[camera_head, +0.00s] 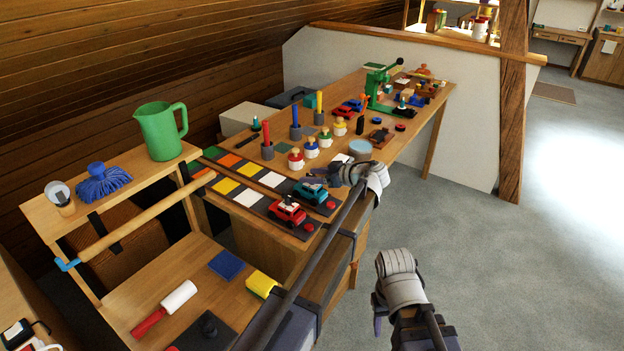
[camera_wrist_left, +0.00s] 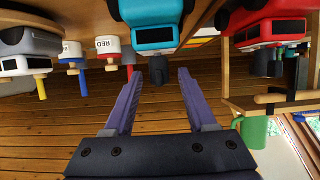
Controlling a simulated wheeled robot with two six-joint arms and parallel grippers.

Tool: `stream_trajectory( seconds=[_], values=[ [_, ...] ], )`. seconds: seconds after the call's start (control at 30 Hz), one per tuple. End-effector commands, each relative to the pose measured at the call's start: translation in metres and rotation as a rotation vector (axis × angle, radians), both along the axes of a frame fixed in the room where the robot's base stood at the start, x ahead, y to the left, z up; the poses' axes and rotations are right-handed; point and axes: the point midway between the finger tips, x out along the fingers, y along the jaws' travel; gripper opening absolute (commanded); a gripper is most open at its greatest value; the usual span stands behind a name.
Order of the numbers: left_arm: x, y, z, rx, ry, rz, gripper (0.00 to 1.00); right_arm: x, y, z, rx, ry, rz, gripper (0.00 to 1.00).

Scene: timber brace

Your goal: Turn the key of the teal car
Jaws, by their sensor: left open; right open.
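The teal car (camera_head: 312,191) stands on a dark strip at the front of the workbench, beside the red car (camera_head: 288,210). My left gripper (camera_head: 316,174) is close above and behind the teal car, open and empty. In the left wrist view, which is upside down, the teal car (camera_wrist_left: 156,34) is at the top centre. A small dark knob (camera_wrist_left: 158,69), perhaps the key, shows against it between my open left fingers, not visibly touched. My right gripper (camera_head: 379,316) is open and empty, low over the floor, well away from the cars.
Red discs (camera_head: 331,205) lie by the cars. Several capped jars (camera_head: 311,148) and upright coloured handles stand behind. A green pitcher (camera_head: 161,131) stands on the left shelf. The floor at right is clear.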

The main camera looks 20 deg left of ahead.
Motion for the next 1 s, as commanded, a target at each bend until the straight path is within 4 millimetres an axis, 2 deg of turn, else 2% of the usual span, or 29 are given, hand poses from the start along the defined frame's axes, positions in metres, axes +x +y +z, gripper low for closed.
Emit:
stream_trajectory(
  seconds=[0.33,0.83,1.0],
  values=[
    [0.0015,0.0036,-0.0013,0.0,0.001,-0.001,0.57,0.0,0.0,-0.0013,0.0,0.0,0.0,0.5],
    [0.0013,0.0034,-0.0014,0.0,0.001,-0.001,0.01,0.0,0.0,-0.0013,0.0,0.0,0.0,0.5],
    [0.0013,0.0033,-0.0014,0.0,0.001,-0.001,0.0,0.0,0.0,-0.0013,0.0,0.0,0.0,0.5]
  ],
)
